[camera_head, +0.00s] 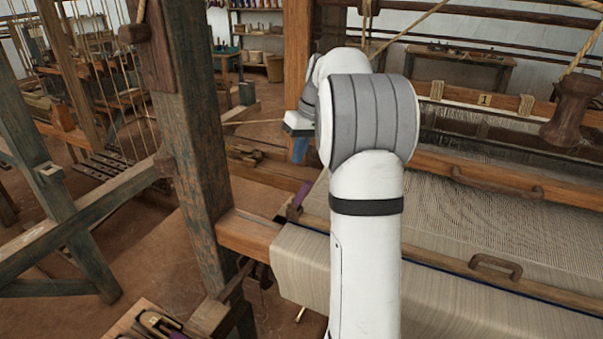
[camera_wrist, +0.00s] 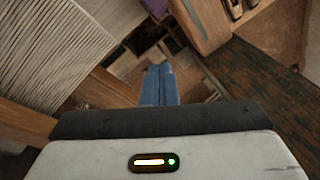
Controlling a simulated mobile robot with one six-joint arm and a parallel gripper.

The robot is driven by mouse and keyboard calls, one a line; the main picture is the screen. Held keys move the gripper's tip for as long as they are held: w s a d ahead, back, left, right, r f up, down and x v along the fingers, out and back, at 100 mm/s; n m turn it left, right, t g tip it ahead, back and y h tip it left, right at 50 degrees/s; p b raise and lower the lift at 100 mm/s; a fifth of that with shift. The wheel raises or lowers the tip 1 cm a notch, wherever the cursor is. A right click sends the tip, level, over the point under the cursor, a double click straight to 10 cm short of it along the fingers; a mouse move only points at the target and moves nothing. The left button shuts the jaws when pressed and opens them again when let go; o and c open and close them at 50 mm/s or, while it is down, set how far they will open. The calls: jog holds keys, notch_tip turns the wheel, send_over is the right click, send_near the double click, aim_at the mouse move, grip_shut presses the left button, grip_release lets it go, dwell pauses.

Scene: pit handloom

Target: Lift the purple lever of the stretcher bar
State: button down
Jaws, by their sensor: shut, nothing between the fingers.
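The purple lever (camera_head: 299,196) shows in the head view as a small, tilted purple piece at the left edge of the woven cloth, just left of my arm. The stretcher bar it belongs to is hard to make out, and my arm hides part of that area. My gripper (camera_head: 299,151) has blue fingers, pointing down, above and apart from the lever. In the wrist view the fingers (camera_wrist: 159,68) are together with nothing between them. A small purple patch (camera_wrist: 173,38) shows beyond the fingertips there; I cannot tell whether it is the lever.
The loom's thick upright post (camera_head: 200,150) stands left of my gripper. The woven cloth (camera_head: 450,285) spreads to the right, with a wooden beam bearing a handle (camera_head: 495,266) across it. A wooden tray (camera_head: 140,325) with shuttles is at the lower left.

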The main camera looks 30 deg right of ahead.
aim_at(301, 195)
jog(key=s+f, duration=0.1)
jog(key=s+f+p, duration=0.1)
jog(key=f, duration=0.1)
jog(key=s+f, duration=0.1)
jog(key=shift+s+a+f, duration=0.2)
jog(key=shift+a+f, duration=0.05)
jog(key=shift+a, duration=0.1)
